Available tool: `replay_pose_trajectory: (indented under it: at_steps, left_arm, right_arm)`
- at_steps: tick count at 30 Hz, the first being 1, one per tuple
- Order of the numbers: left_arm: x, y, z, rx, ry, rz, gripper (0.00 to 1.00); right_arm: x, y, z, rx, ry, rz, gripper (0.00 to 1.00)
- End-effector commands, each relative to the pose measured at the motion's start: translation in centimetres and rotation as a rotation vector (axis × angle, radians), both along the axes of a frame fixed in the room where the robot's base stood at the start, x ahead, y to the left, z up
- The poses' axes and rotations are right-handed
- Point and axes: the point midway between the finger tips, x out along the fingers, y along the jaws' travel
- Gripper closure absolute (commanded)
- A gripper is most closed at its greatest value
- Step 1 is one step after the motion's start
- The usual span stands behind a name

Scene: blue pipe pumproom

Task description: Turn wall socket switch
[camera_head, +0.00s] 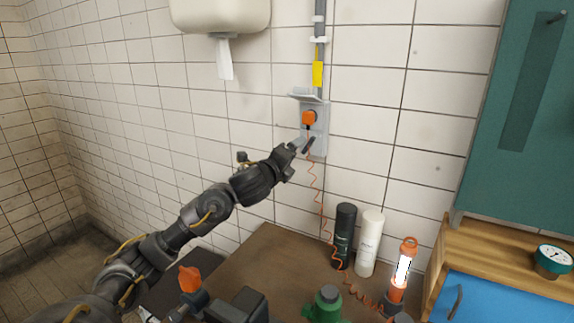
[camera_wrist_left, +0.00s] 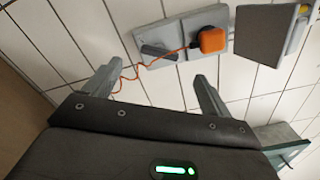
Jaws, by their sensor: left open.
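A grey wall socket panel (camera_head: 319,140) is on the tiled wall, with an orange plug (camera_head: 308,118) in its upper part. Below the plug is a dark grey switch handle (camera_wrist_left: 158,51), seen clearly in the left wrist view beside the plug (camera_wrist_left: 212,40). My left gripper (camera_head: 303,146) reaches in from the left to the lower part of the panel and partly hides the switch in the head view. In the left wrist view its jaws (camera_wrist_left: 155,84) are apart and empty, with the switch beyond the gap between them; contact cannot be told. My right gripper is not in view.
An orange coiled cord (camera_head: 316,185) hangs from the plug to a lit work lamp (camera_head: 402,270) on the brown table (camera_head: 270,255). A black bottle (camera_head: 344,235) and a white bottle (camera_head: 369,243) stand below the socket. A dispenser (camera_head: 220,15) hangs upper left.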

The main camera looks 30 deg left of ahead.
Motion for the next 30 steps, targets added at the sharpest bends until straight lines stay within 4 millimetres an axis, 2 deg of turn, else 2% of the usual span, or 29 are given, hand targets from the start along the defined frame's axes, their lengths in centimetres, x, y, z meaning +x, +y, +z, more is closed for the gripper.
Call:
replay_pose_trajectory:
  at_steps: [3, 7, 24, 26, 30]
  left_arm:
    - [-1.7, -0.1, -0.1, 0.002, 0.0, 0.0, 0.16]
    - [-2.7, -0.2, 0.0, 0.001, -0.001, 0.0, 0.16]
    - [-3.0, -0.2, 0.1, 0.0, 0.0, 0.0, 0.16]
    - [-3.0, -0.2, 0.4, 0.0, 0.0, 0.0, 0.16]
    - [-3.0, -0.2, 2.7, 0.0, 0.0, 0.0, 0.16]
  right_arm:
    - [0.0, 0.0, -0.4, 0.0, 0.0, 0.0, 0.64]
    - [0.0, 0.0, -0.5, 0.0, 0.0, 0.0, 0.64]
    - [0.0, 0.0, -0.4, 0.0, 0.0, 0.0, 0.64]
    - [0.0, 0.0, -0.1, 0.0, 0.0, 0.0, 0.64]
    - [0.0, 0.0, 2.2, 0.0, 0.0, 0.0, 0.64]
